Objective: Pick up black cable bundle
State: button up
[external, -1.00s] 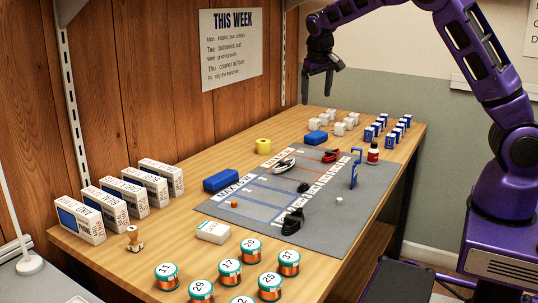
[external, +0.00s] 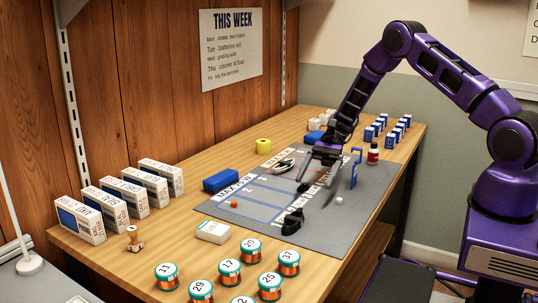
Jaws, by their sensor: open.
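The black cable bundle (external: 293,222) lies on the grey mat (external: 330,232), near the mat's front edge. My gripper (external: 319,176) is open and points down over the mat, farther back and to the right of the bundle. Nothing shows between its fingers, and it looks apart from the bundle. A small black item (external: 303,187) lies by the fingers; I cannot tell what it is. The red bundle seen earlier is hidden behind my gripper.
A blue stand (external: 355,168) rises right of my gripper, near a red bottle (external: 373,153). Several numbered spools (external: 251,250) and a white box (external: 213,231) stand in front. The mat right of the black bundle is clear.

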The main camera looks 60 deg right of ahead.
send_near(295, 216)
jog(key=x, duration=0.3)
jog(key=shift+s+a, duration=0.3)
jog(key=shift+a, duration=0.1)
jog(key=shift+w+x, duration=0.15)
jog(key=shift+x, duration=1.25)
jog(key=shift+w+x, duration=0.15)
jog(key=shift+x, duration=1.25)
jog(key=shift+f, duration=0.15)
grip_shut()
